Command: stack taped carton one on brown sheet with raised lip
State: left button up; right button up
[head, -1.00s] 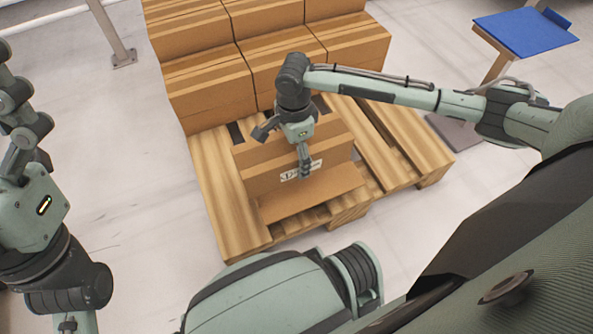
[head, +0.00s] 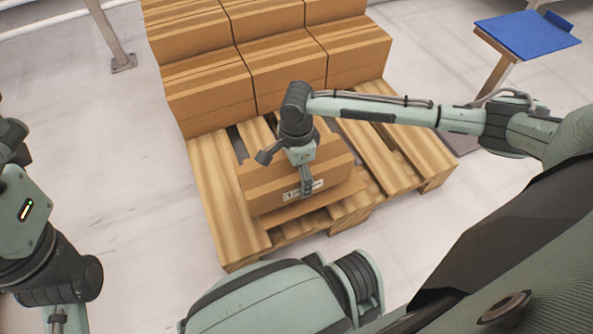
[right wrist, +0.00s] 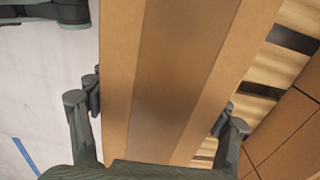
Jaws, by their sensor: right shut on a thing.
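The wooden pallet (head: 215,200) has bare slats left and right of the carton. Several stacked cartons (head: 210,100) fill its back. A blue-topped stand (head: 527,35) is at the back right, and a grey post (head: 110,35) at the back left. The left floor is clear.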

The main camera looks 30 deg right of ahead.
jog(key=shift+f, duration=0.3)
jog(key=o, duration=1.7)
